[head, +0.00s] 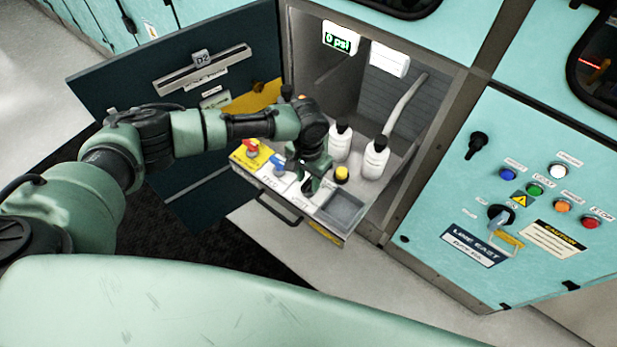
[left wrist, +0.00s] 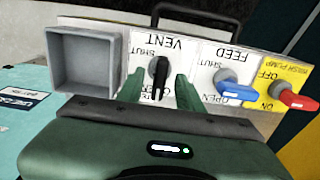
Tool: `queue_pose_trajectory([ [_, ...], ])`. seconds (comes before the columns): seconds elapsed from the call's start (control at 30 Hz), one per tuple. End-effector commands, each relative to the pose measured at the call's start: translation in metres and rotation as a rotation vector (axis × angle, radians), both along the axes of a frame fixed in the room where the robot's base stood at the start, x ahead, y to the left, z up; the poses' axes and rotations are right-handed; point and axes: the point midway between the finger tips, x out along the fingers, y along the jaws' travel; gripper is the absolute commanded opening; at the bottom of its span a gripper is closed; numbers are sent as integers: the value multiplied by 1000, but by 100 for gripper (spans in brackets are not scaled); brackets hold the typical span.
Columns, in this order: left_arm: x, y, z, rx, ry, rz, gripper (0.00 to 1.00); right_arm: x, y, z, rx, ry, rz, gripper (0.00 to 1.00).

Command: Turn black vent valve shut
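The black vent valve handle (left wrist: 158,78) shows in the left wrist view on a white plate marked VENT. It stands roughly upright in the picture, with SHUT printed to its upper left; the lower label is partly hidden. My left gripper (left wrist: 160,92) is open, with one green finger on each side of the handle and a gap visible on both sides. In the head view my left gripper (head: 308,183) is over the drawer panel and hides the black handle. My right gripper is not in view.
A blue feed handle (left wrist: 238,88) and red pump handle (left wrist: 298,99) sit beside the vent valve. A square recess (left wrist: 85,62) is on its other side. White bottles (head: 376,160) stand behind, near a yellow-topped knob (head: 342,173). An open cabinet door (head: 130,70) stands left.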

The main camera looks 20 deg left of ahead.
Motion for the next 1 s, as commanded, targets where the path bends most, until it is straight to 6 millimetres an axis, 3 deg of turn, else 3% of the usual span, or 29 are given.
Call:
queue_pose_trajectory([
  [0.17,0,0,0,0,0,-1,36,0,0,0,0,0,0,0],
  [0.3,0,0,0,-1,0,-1,0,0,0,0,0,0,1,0],
  [0.67,-1,-1,1,-2,2,-26,0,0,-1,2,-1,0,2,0],
  [1.0,-1,-1,2,-3,2,-225,0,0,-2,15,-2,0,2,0],
])
